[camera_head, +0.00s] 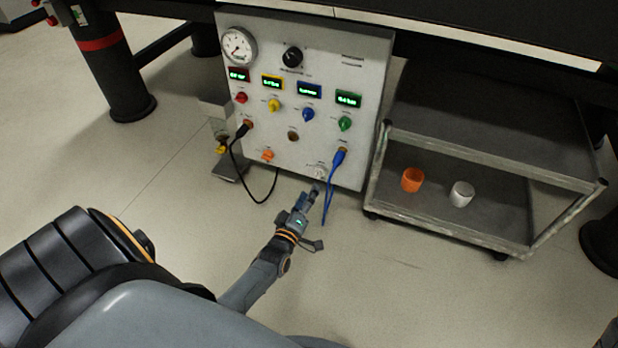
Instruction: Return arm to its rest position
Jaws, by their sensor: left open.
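My left arm reaches up from the bottom of the head view. Its gripper (313,193) is open and stands in front of the lower right part of the control panel (325,128), near a small white fitting (317,171). I see nothing held in it, though its fingertips are small here. I cannot tell whether it touches the panel. A blue cable (333,180) hangs from the panel just right of the gripper. My right gripper is not in view.
A black cable (247,190) loops down left of the gripper. A grey cart (455,217) with an orange cup (412,180) and a white cup (461,194) stands to the right. A thick black table leg (112,75) is at the upper left. The floor (400,275) below the cart is clear.

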